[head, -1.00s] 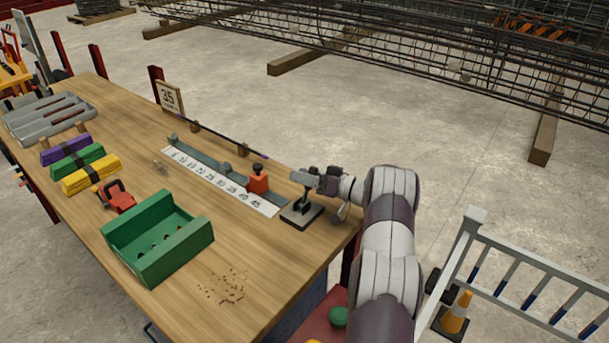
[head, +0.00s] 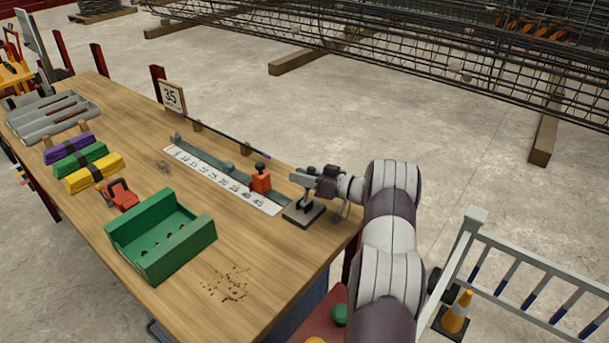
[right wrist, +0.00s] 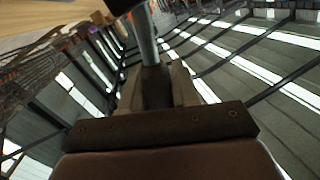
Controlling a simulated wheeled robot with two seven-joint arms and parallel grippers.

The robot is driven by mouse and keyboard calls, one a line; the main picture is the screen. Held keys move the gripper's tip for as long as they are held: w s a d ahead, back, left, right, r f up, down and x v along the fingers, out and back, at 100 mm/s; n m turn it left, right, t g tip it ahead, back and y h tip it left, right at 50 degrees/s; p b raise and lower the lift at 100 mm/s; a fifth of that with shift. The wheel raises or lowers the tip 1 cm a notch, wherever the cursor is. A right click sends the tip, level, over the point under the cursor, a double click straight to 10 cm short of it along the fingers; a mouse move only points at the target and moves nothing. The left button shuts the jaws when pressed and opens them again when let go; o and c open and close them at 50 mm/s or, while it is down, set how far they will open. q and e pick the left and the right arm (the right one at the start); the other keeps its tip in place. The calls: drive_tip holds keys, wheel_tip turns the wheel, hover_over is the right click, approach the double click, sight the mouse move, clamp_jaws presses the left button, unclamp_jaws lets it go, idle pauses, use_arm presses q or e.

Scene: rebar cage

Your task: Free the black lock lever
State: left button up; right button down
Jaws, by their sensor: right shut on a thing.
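A small stand with a flat dark base (head: 304,214) sits at the right end of the bench, and a dark upright lever (head: 305,201) rises from it. My right gripper (head: 303,181) is at the top of this lever and shut on it. In the right wrist view a grey rod (right wrist: 147,38) runs up from between my closed right fingers (right wrist: 157,85). A dark part shows at the rod's far end, cut off by the frame. The gripper hides the lever's top in the head view. My left gripper is in neither view.
A red stop block (head: 261,182) with a black knob stands on the numbered ruler (head: 215,178), left of the stand. A green tray (head: 190,222), red tool (head: 122,195) and coloured bundles (head: 95,171) lie further left. A white railing (head: 540,262) stands right.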

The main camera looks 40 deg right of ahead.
drive_tip(key=shift+s+a+r+n, duration=0.1)
drive_tip(key=shift+s+a+n, duration=0.15)
drive_tip(key=shift+a+n, duration=0.55)
drive_tip(key=shift+s+a+n+h, duration=0.2)
drive_tip(key=shift+a+n, duration=0.2)
drive_tip(key=shift+n, duration=0.2)
drive_tip(key=shift+s+a+n+h, duration=0.1)
drive_tip(key=shift+a+n+h, duration=0.1)
drive_tip(key=shift+a+n, duration=0.3)
drive_tip(key=shift+s+a+f+n+g+h+b, duration=0.2)
drive_tip(key=shift+a+f+n+h+b, duration=0.15)
drive_tip(key=shift+a+n+b, duration=0.45)
drive_tip(key=shift+s+a+f+n+g+h+b, duration=0.15)
drive_tip(key=shift+a+f+n+h+b, duration=0.25)
drive_tip(key=shift+n, duration=0.7)
drive_tip(key=c, duration=0.9)
unclamp_jaws()
drive_tip(key=shift+r, duration=0.1)
drive_tip(key=shift+s, duration=0.1)
drive_tip(key=v, duration=1.2)
drive_tip(key=shift+s+d, duration=0.15)
drive_tip(key=shift+s, duration=0.1)
